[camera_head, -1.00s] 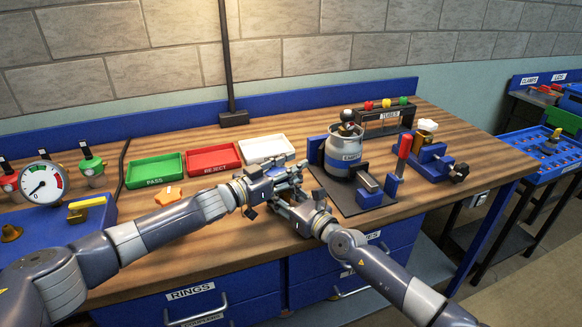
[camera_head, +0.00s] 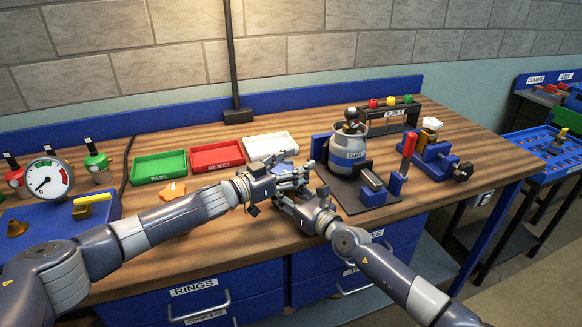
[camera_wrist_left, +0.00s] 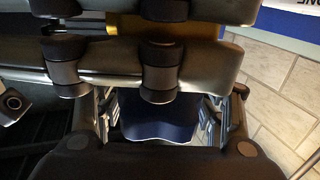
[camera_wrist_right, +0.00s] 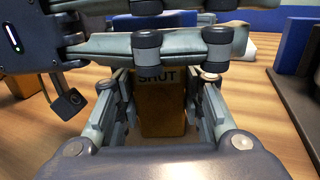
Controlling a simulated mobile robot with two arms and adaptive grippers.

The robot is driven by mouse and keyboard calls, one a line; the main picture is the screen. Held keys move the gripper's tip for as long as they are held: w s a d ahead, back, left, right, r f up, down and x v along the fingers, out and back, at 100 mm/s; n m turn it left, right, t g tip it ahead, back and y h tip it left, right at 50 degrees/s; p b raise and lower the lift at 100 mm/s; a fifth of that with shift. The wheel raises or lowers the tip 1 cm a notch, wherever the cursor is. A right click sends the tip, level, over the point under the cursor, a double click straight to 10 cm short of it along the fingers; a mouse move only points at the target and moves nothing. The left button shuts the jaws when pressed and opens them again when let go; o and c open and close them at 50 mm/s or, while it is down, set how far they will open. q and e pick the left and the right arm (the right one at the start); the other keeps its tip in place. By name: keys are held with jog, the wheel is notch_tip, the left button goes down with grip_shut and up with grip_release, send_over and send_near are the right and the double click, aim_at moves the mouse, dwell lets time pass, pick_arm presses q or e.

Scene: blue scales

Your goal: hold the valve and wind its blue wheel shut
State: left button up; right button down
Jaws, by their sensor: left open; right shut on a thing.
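The valve's body (camera_wrist_right: 160,108) is a brownish-yellow block marked SHUT. It sits between the fingers of my right gripper (camera_wrist_right: 165,95), which is shut on it. The blue wheel (camera_wrist_left: 158,118) shows between the fingers of my left gripper (camera_wrist_left: 160,100); that gripper is open around it. A yellow part (camera_wrist_left: 125,27) shows past the left fingers. In the head view my left gripper (camera_head: 288,175) and right gripper (camera_head: 284,196) meet above the table's front part and hide most of the valve.
Green (camera_head: 158,167), red (camera_head: 217,156) and white (camera_head: 270,146) trays stand behind the grippers. A grey canister (camera_head: 347,155) on a dark plate is close on the right. A gauge (camera_head: 48,180) and an orange knob (camera_head: 172,190) are at left.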

pick_arm(q)
jog(key=v, duration=1.2)
jog(key=shift+c, duration=0.2)
jog(key=s+d+r+m+h, duration=0.3)
jog(key=s+d+r+m, duration=0.35)
jog(key=d, duration=0.65)
jog(key=n+t+y, duration=0.7)
jog(key=n+y, duration=0.7)
jog(key=n, duration=0.1)
send_near(285, 165)
jog(key=w, duration=0.4)
jog(key=w+d, duration=0.1)
jog(key=w, duration=0.2)
jog(key=w+d, duration=0.1)
jog(key=w, duration=0.3)
jog(key=shift+w+f, duration=0.25)
jog(key=shift+w, duration=0.1)
jog(key=c, duration=0.8)
